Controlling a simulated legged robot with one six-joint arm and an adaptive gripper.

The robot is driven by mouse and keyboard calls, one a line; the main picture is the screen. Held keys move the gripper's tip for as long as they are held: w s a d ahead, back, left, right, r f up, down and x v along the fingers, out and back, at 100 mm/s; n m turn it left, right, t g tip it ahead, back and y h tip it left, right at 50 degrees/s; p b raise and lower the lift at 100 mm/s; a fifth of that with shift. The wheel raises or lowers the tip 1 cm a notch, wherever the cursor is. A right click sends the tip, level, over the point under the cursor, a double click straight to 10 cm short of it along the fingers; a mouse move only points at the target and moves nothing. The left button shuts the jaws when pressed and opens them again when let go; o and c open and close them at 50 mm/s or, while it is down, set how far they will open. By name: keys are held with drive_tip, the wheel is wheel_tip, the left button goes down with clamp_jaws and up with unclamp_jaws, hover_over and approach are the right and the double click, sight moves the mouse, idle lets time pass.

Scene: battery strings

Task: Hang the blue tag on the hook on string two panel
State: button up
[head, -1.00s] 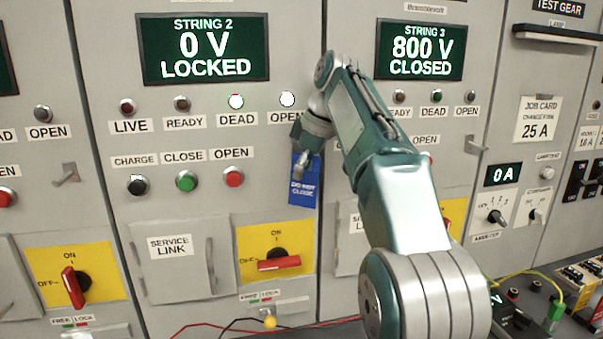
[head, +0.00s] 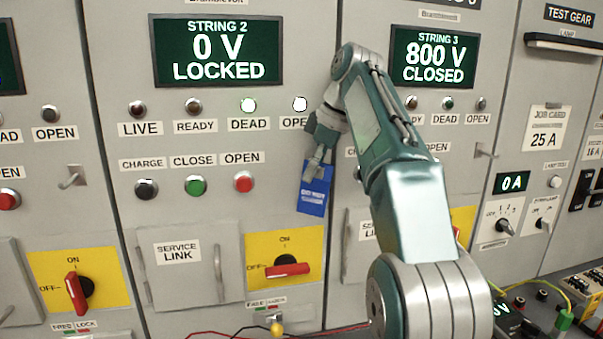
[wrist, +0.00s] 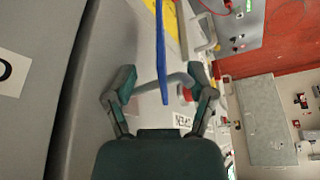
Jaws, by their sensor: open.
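The blue tag (head: 313,197) with white lettering hangs slightly tilted near the right edge of the string two panel (head: 190,135). My gripper (head: 318,165) is just above it in the head view and covers its top. In the wrist view, the tag (wrist: 161,50) shows edge-on as a thin blue strip between the spread fingers of my open gripper (wrist: 162,82). A grey bent rod, apparently the hook (wrist: 175,81), crosses between the fingers at the tag's end. The tag appears to be at the rod, but I cannot tell whether its hole is around it.
Left of the tag are the red OPEN button (head: 243,182) and green CLOSE button (head: 196,186). Below are a red rotary switch (head: 287,271) on a yellow plate and the service link door (head: 180,280). The string three panel (head: 350,220) adjoins on the right.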

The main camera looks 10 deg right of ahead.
drive_tip(key=s+d, duration=0.6)
drive_tip(key=d, duration=0.5)
drive_tip(key=shift+s+a+f+m+t+h, duration=0.65)
drive_tip(key=shift+s+a+f+m, duration=1.1)
drive_tip(key=shift+s+a+m, duration=1.15)
drive_tip(key=s+a+f+m+t+h, duration=0.1)
drive_tip(key=s+a+f+m, duration=0.1)
drive_tip(key=s+f, duration=0.6)
drive_tip(key=s+a+f+m+t+h, duration=0.1)
drive_tip(key=s+a+f+m, duration=0.2)
drive_tip(key=s+f, duration=0.6)
wheel_tip(320, 180, down, 4)
drive_tip(key=shift+s+r+m, duration=0.2)
drive_tip(key=shift+s+m, duration=0.05)
drive_tip(key=shift+m, duration=0.35)
drive_tip(key=shift+a, duration=0.1)
